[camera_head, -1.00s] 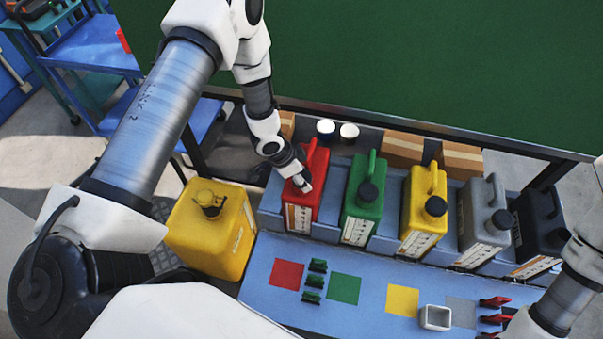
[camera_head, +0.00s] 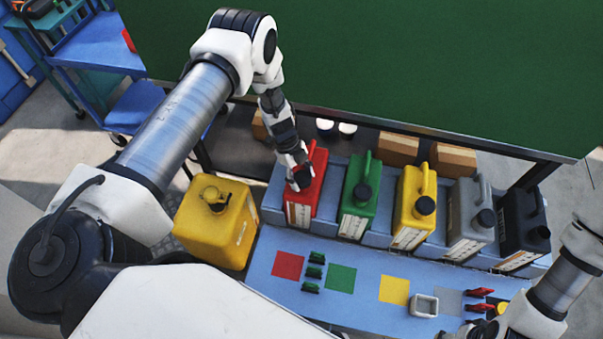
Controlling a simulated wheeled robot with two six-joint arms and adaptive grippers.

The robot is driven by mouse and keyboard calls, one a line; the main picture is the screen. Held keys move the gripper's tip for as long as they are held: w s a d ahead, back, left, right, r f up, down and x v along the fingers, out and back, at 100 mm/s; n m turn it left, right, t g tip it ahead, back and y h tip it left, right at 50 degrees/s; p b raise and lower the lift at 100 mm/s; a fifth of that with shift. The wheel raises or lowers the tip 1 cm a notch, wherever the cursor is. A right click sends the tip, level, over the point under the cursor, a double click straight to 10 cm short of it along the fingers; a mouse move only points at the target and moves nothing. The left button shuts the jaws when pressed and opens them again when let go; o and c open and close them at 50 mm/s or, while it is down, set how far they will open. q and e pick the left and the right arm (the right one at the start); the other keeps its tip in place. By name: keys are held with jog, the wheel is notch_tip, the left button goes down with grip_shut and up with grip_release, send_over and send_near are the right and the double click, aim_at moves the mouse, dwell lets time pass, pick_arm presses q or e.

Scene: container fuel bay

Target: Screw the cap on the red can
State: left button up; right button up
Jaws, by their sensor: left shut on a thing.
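The red can (camera_head: 313,190) stands upright at the left end of the row of cans on the blue bench. My left gripper (camera_head: 299,184) is at the top front of the red can, at its neck, with its fingers pointing down. It is shut on the cap, which is mostly hidden by the fingers. I cannot see how the cap sits on the neck.
Green (camera_head: 358,198), yellow (camera_head: 414,205), grey (camera_head: 468,216) and black (camera_head: 524,230) capped cans stand to the right. A large yellow can (camera_head: 215,232) stands at left. Coloured squares, small green and red pieces and a white square holder (camera_head: 424,305) lie in front.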

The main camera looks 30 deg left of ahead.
pick_arm(q)
jog(key=m+b, duration=0.1)
jog(key=m, duration=0.1)
jog(key=m+g+y+b, duration=0.1)
jog(key=m, duration=0.1)
jog(key=m+g+b, duration=0.1)
jog(key=m, duration=0.2)
jog(key=shift+d+f, duration=0.1)
jog(key=shift+f, duration=0.25)
jog(key=shift+r+y+p, duration=0.3)
jog(key=shift+r+p, duration=0.3)
jog(key=shift+p, duration=0.55)
jog(key=shift+c, duration=0.4)
jog(key=shift+s+m+g+p, duration=0.1)
jog(key=shift+m+g+p, duration=0.2)
jog(key=shift+m+p, duration=0.1)
jog(key=shift+c, duration=0.5)
jog(key=shift+f, duration=0.3)
jog(key=o, duration=1.2)
jog(key=shift+s+r, duration=0.1)
